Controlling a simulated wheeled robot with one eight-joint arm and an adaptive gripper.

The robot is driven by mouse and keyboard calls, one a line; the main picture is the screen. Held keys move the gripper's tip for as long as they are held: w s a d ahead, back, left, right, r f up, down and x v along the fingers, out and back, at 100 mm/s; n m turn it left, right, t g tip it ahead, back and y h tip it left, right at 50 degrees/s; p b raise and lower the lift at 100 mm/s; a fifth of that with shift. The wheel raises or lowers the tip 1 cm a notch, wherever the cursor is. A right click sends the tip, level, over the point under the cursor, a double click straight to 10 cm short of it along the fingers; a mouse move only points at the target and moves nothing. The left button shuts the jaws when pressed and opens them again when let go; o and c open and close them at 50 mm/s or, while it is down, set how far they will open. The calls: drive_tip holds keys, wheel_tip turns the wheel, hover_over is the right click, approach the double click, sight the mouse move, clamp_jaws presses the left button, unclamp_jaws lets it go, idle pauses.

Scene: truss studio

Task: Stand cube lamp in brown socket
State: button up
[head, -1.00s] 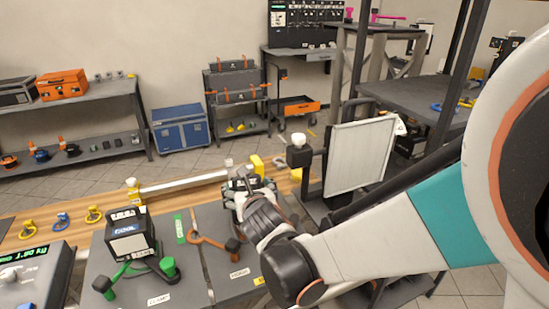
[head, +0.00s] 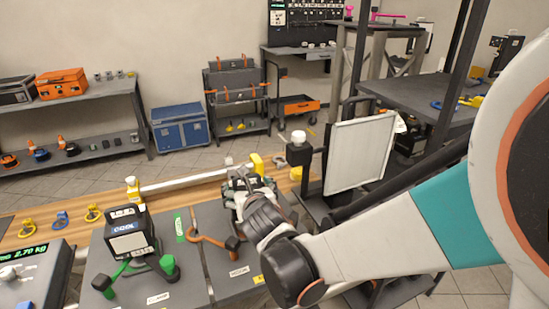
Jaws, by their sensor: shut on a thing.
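A black cube-shaped lamp (head: 128,238) with a pale panel marked COOL stands at the left front, over a green forked stand (head: 165,267) with dark knobs. A brown-orange forked piece (head: 207,240) with a dark knob lies on the grey panel to its right; it may be the brown socket, partly hidden by my arm. My gripper (head: 243,183) is at the panel's back edge, just behind and right of the brown piece. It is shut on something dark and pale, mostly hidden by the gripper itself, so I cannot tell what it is.
A pale tube (head: 185,182) with yellow ends runs along the wooden table strip close behind my gripper. A device with a green display (head: 28,250) stands front left. A framed white panel (head: 358,157) stands to the right.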

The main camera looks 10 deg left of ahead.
drive_tip(key=shift+f, duration=0.1)
idle(0.6)
drive_tip(key=o, duration=2)
